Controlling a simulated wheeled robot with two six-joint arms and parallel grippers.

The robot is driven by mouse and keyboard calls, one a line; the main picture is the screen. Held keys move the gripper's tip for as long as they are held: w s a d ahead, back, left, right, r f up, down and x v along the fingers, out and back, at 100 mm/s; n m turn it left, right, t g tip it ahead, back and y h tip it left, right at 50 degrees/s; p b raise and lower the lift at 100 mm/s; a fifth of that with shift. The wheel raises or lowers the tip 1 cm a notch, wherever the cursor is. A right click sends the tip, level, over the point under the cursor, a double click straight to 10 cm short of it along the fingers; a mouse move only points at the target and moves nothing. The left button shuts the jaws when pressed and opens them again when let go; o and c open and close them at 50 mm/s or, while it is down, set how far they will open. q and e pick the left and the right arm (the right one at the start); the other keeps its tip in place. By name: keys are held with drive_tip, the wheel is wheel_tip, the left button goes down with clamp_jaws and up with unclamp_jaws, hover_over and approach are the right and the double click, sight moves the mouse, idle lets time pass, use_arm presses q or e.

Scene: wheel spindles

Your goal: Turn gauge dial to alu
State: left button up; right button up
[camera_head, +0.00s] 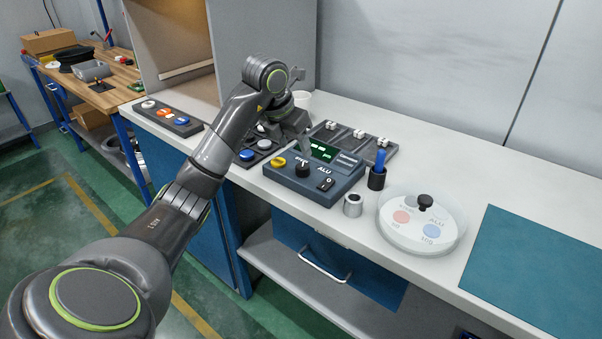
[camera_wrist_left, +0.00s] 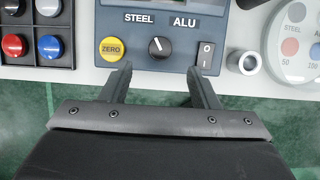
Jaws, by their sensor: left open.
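The gauge box (camera_head: 338,187) is a dark blue-grey unit on the bench with a green display. Its black dial (camera_wrist_left: 160,47) sits between the labels STEEL and ALU, and its white pointer line leans up and left, toward STEEL. The dial also shows in the head view (camera_head: 303,169). A yellow ZERO button (camera_wrist_left: 111,48) is left of the dial and a rocker switch (camera_wrist_left: 205,55) right of it. My left gripper (camera_wrist_left: 158,76) is open and empty, its fingertips just in front of the dial, apart from it. My right gripper is out of view.
A metal ring (camera_head: 353,205), a dark cup with a blue pen (camera_head: 376,178) and a round white dish with a black knob (camera_head: 423,235) stand right of the box. Button panels (camera_head: 168,118) lie to its left. A teal mat (camera_head: 540,270) covers the right end.

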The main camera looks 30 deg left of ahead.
sight(302, 166)
use_arm(q)
drive_tip(key=b+x, duration=0.3)
drive_tip(key=x, duration=0.1)
drive_tip(key=shift+s+f+b, duration=0.1)
drive_tip(key=shift+b, duration=0.25)
drive_tip(key=b+x, duration=0.2)
drive_tip(key=shift+f, duration=0.25)
drive_tip(key=shift+w+f+b, duration=0.3)
drive_tip(key=shift+w+f, duration=0.1)
drive_tip(key=shift+f, duration=0.05)
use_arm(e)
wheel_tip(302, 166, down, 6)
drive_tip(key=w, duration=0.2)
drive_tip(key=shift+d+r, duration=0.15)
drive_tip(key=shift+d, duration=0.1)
use_arm(q)
drive_tip(key=c, duration=1)
drive_tip(key=shift+o, duration=0.2)
